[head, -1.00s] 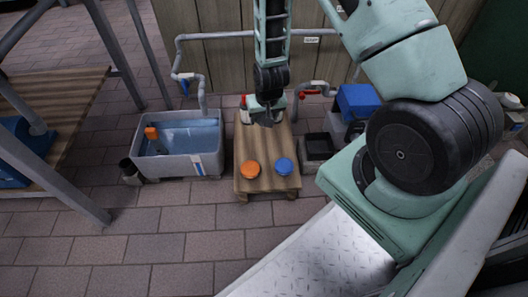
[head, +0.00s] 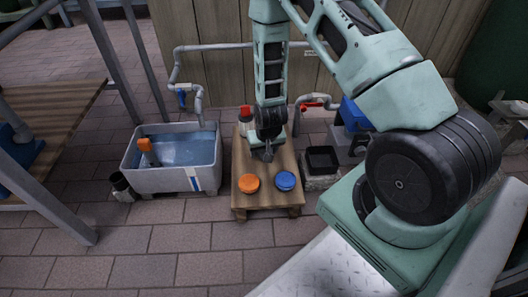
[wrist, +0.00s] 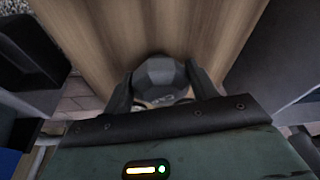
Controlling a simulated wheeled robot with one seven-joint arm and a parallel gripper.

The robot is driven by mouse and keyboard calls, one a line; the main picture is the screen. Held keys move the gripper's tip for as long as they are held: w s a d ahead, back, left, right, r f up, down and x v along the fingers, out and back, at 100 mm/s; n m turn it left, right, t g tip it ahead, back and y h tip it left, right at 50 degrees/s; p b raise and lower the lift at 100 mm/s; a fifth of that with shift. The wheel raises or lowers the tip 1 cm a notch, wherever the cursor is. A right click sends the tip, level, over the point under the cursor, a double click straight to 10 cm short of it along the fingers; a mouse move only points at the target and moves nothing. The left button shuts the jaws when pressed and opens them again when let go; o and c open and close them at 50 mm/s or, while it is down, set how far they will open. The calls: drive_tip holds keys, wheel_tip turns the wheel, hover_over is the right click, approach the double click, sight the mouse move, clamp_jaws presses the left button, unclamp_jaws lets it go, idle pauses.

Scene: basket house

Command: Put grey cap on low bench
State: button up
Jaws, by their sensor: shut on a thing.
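The low bench (head: 268,200) is a small wooden bench in the middle of the head view, and its bare wooden top (wrist: 150,28) fills the upper wrist view. My gripper (head: 264,152) is over the bench's middle. In the wrist view my gripper (wrist: 162,82) is shut on the grey cap (wrist: 162,76), a dark grey faceted piece between the two fingers. The cap is close above or on the wood; I cannot tell whether it touches. An orange cap (head: 249,183) and a blue cap (head: 285,181) lie on the bench's front part.
A red-topped container (head: 245,115) stands at the bench's back, partly behind my arm. A grey tub (head: 172,180) of water stands to the left. A black tray (head: 322,160) on a block and a blue box (head: 355,115) are to the right.

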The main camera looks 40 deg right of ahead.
drive_tip(key=o, duration=1.1)
drive_tip(key=shift+f, duration=0.1)
drive_tip(key=shift+c, duration=0.2)
drive_tip(key=p+v, duration=0.8)
drive_tip(key=v, duration=0.4)
drive_tip(key=s+a+r+n+g+y, duration=0.1)
drive_tip(key=s+a+r+n, duration=0.15)
drive_tip(key=a+r, duration=0.6)
drive_tip(key=s+a+r+n+y, duration=0.2)
drive_tip(key=a+r+n, duration=0.1)
drive_tip(key=a+r, duration=0.6)
drive_tip(key=s+a+r+n+g, duration=0.1)
drive_tip(key=s+a+r+n, duration=0.2)
drive_tip(key=s+r, duration=0.2)
drive_tip(key=s+a+r+n+g+h, duration=0.1)
drive_tip(key=s+a+r+n, duration=0.2)
drive_tip(key=s, duration=0.8)
drive_tip(key=shift+s+r+n, duration=0.3)
drive_tip(key=shift+r+n, duration=0.05)
drive_tip(key=shift+r, duration=0.65)
